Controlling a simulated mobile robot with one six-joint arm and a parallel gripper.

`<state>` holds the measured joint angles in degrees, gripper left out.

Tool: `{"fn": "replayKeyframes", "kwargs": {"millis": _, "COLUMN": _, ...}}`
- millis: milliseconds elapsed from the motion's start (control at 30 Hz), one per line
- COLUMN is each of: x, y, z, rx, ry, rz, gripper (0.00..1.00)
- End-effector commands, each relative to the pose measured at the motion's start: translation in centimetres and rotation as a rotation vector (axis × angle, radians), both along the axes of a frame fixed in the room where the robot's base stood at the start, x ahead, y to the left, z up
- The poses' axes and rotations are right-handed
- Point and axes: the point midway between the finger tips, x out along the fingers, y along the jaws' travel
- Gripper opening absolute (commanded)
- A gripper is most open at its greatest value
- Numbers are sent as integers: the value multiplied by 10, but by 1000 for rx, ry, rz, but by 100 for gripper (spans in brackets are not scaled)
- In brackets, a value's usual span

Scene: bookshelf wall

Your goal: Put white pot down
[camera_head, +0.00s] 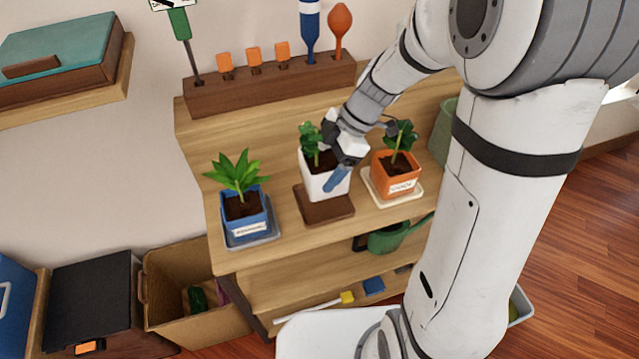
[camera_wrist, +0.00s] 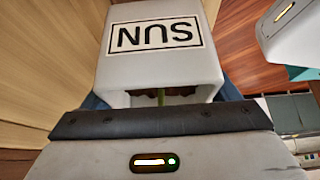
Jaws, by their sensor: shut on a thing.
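The white pot (camera_head: 322,184) with a green plant is in the middle of the wooden shelf top, at or just above a brown square saucer (camera_head: 326,208); I cannot tell whether it touches. My gripper (camera_head: 341,165) is shut on the white pot from its right side, with a blue finger across the pot's front. In the wrist view the white pot (camera_wrist: 160,68) fills the upper middle and shows a dark-framed label, upside down. The gripper's dark edge (camera_wrist: 155,121) lies close below it, and its fingertips are mostly hidden.
A blue pot (camera_head: 243,214) stands on a grey-blue saucer to the left. An orange pot (camera_head: 396,175) stands on a cream saucer close on the right. A wooden tool rack (camera_head: 270,88) runs along the back. A green watering can (camera_head: 388,240) sits on the lower shelf.

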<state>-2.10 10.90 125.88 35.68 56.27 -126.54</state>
Motion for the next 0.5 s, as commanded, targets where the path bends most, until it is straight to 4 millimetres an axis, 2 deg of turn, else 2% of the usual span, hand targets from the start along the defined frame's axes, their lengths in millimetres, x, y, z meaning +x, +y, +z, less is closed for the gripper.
{"fn": "replayKeyframes", "kwargs": {"millis": 100, "x": -1, "y": 2, "z": -21, "rx": 0, "ry": 3, "rz": 4, "gripper": 42}}
{"fn": "replayKeyframes", "kwargs": {"millis": 367, "x": -1, "y": 4, "z": -41, "rx": 1, "ry": 1, "rz": 11, "gripper": 42}}
{"fn": "replayKeyframes", "kwargs": {"millis": 500, "x": -2, "y": 4, "z": -62, "rx": 1, "ry": 3, "rz": 11, "gripper": 42}}
